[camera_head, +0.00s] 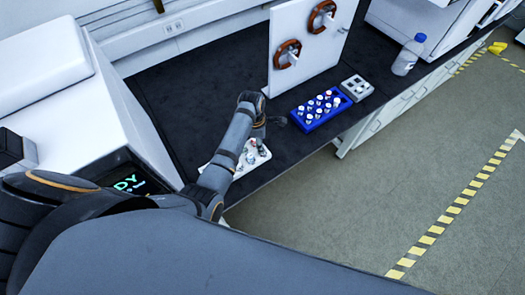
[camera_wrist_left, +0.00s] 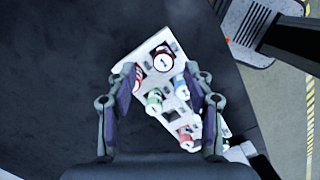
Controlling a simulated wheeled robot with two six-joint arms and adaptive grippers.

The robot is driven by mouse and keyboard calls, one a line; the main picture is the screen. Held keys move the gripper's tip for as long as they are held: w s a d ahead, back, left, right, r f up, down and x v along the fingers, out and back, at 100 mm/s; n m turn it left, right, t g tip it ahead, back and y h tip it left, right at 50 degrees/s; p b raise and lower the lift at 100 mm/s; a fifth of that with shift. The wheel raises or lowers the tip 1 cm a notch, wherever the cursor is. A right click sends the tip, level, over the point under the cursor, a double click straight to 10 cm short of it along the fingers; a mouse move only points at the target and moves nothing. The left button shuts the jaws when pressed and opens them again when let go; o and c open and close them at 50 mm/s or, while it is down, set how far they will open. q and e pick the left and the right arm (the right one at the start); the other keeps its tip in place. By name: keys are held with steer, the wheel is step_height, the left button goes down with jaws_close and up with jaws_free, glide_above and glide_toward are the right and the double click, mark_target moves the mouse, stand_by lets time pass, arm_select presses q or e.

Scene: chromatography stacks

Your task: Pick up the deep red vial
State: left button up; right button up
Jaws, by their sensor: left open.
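My left gripper (camera_wrist_left: 160,74) is open above a white vial rack (camera_wrist_left: 148,48), its fingers spread on either side of it. Between the fingers, near the rack's far end, stands a white-capped vial with a dark red rim (camera_wrist_left: 163,62). A vial with red and white markings (camera_wrist_left: 137,77) is close to the left finger; I cannot tell if they touch. Green (camera_wrist_left: 155,99), blue (camera_wrist_left: 181,91) and lighter red (camera_wrist_left: 186,134) vials stand nearer the wrist. In the head view the arm partly hides the rack (camera_head: 240,170), and the gripper (camera_head: 260,141) points down at it.
A blue rack (camera_head: 323,122) with several white-capped vials and a grey block (camera_head: 356,88) stand to the right. A white panel (camera_head: 310,55) with brown rings rises behind. A bottle (camera_head: 408,55) stands farther right. The dark bench (camera_head: 185,100) is clear left of the arm.

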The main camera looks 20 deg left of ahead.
arm_select(q)
steer(key=shift+s+f+p, duration=0.2)
steer(key=shift+f+p, duration=0.3)
steer(key=shift+f, duration=0.6)
step_height(320, 180, down, 2)
steer(key=shift+d+f, duration=0.15)
steer(key=shift+f, duration=0.25)
jaws_close()
arm_select(e)
steer(key=shift+s+a+r, duration=0.1)
steer(key=shift+a+r, duration=0.05)
steer(key=shift+r, duration=0.35)
arm_select(q)
steer(key=shift+r, duration=0.15)
arm_select(e)
steer(key=shift+r, duration=0.1)
